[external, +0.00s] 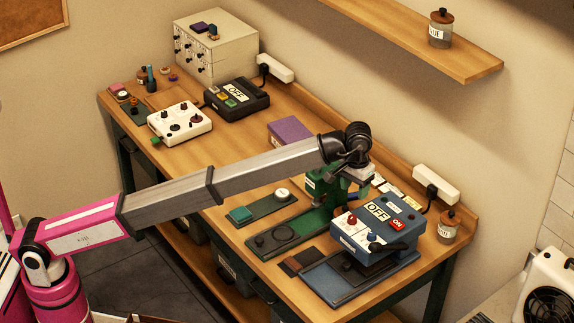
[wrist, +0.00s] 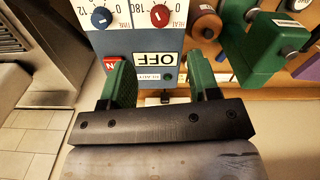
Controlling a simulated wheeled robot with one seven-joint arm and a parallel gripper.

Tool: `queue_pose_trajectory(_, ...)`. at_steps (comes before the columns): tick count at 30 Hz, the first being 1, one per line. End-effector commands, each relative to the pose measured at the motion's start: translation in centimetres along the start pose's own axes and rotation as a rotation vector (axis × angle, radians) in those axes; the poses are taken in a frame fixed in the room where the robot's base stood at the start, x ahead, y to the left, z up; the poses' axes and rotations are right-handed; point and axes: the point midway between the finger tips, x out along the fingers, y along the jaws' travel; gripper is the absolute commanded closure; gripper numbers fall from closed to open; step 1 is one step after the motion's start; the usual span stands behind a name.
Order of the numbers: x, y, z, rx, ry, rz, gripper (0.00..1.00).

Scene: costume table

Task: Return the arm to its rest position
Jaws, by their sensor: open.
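My arm stretches from its pink base at the left across the table (external: 180,165) to the right half. My gripper (wrist: 163,80) has two green fingers, set apart with nothing between them. In the wrist view the fingers point at a blue control box (wrist: 140,45) with an OFF label, a red button and two dials. I cannot tell whether they touch it. The box also stands at the table's right end in the external view (external: 352,238). There, the arm's end and a green press-like device (external: 322,190) overlap, so the fingers are hard to make out.
A purple box (external: 289,130), a white control box (external: 180,122), a black OFF box (external: 237,98) and a drawer cabinet (external: 215,50) stand farther left and back. White sockets (external: 436,182) line the back edge. A shelf (external: 440,45) with a jar hangs above.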

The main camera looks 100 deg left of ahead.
Motion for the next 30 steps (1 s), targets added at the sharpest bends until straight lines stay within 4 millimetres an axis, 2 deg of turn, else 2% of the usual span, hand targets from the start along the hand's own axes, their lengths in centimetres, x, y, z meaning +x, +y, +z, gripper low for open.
queue_pose_trajectory(4,1.2,0.6,1.1,0.014,0.001,0.001,0.44)
queue_pose_trajectory(8,5.0,2.5,4.8,0.065,0.007,0.008,0.44)
queue_pose_trajectory(15,15.4,7.0,15.6,0.212,0.027,0.032,0.44)
queue_pose_trajectory(21,22.3,9.1,23.6,0.32,0.042,0.053,0.44)
queue_pose_trajectory(27,27.1,9.8,29.7,0.401,0.053,0.069,0.44)
queue_pose_trajectory(30,29.9,9.1,31.7,0.436,0.056,0.072,0.44)
